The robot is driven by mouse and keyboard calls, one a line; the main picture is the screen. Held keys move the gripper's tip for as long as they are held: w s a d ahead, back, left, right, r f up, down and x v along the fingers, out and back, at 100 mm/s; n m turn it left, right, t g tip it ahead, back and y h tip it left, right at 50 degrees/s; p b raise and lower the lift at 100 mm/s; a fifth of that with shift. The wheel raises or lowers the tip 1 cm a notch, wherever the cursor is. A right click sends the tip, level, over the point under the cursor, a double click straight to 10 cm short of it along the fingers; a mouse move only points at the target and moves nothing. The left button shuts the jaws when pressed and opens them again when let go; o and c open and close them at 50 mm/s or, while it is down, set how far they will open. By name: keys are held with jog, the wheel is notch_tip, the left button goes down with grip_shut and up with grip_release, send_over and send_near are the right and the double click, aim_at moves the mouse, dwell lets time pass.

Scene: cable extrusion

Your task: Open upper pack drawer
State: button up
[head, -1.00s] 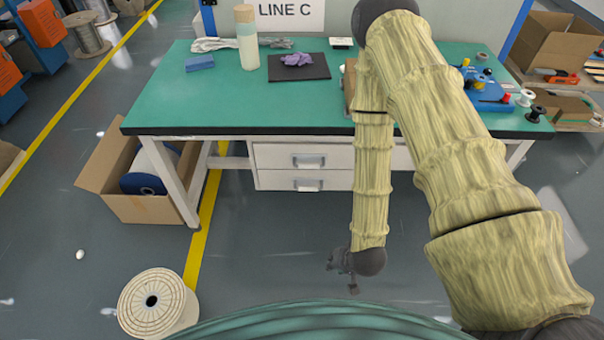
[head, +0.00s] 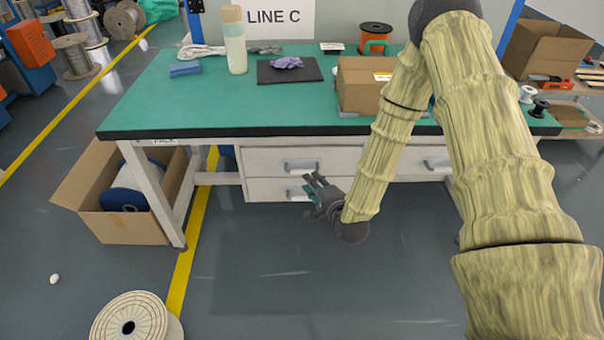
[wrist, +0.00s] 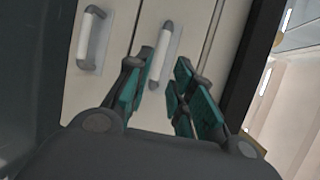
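Two white drawers are stacked under the green bench, near a label that seems to read "PACK". The upper drawer (head: 270,158) is shut, with a grey-white handle (head: 302,166). The lower drawer (head: 265,190) is also shut, its handle (head: 298,193) partly behind my gripper. My gripper (head: 310,183) is in front of this stack, around lower-drawer height in the head view. In the wrist view, my open gripper (wrist: 160,72) has its teal-padded fingers apart and empty. The upper handle (wrist: 161,55) appears ahead between the fingertips; the lower handle (wrist: 91,38) is farther left. Contact is not visible.
Another drawer with a handle (head: 437,164) is at right, partly behind my arm. A cardboard box (head: 110,222) with a spool stands by the left bench leg (head: 150,190). A cable reel (head: 135,318) is on the floor. Floor before the drawers is clear.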

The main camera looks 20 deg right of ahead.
aim_at(303, 173)
jog(key=x, duration=0.8)
jog(key=shift+w+f, duration=0.1)
jog(key=shift+w, duration=0.1)
grip_shut()
